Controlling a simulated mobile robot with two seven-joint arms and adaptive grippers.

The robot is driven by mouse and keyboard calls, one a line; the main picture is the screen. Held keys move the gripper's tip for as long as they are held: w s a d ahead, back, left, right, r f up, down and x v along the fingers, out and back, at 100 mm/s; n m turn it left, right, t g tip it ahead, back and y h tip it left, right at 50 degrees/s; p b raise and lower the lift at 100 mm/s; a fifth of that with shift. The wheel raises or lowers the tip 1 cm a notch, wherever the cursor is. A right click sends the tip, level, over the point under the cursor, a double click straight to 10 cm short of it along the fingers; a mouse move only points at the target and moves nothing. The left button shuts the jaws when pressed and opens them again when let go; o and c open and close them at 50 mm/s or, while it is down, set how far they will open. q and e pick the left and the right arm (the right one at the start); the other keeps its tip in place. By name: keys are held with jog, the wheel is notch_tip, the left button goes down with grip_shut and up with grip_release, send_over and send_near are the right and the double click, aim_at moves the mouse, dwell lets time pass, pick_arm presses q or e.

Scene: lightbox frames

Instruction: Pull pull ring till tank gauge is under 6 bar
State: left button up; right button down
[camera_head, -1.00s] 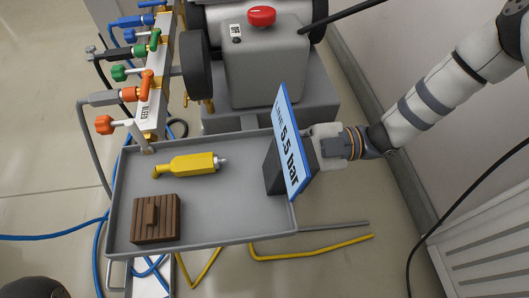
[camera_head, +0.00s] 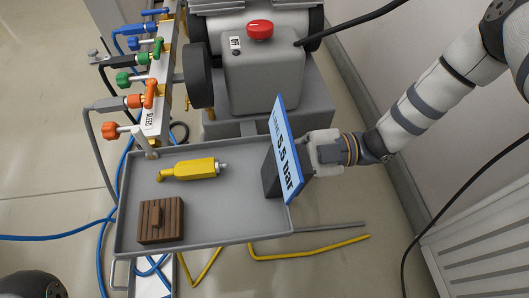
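No pull ring can be made out in the head view. The only pressure reading I can see is a blue-edged sign (camera_head: 287,150) reading "LINE 5.5 bar", with a dark block (camera_head: 270,177) at its left; no dial marked as a tank gauge shows. My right gripper (camera_head: 322,149) is just right of the sign, beside its edge. Its fingertips are partly hidden, so I cannot tell whether it is open or shut, or touches the sign. My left gripper is not in view.
A grey tray (camera_head: 220,225) carries a yellow tool (camera_head: 190,169) and a slatted brown block (camera_head: 160,220). A grey machine (camera_head: 265,75) with a red button (camera_head: 260,30) stands behind. A valve manifold (camera_head: 156,115) and hoses are at left; a wall is at right.

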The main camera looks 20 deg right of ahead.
jog(key=c, duration=1.8)
grip_release()
jog(key=shift+s, duration=0.2)
jog(key=shift+w, duration=0.1)
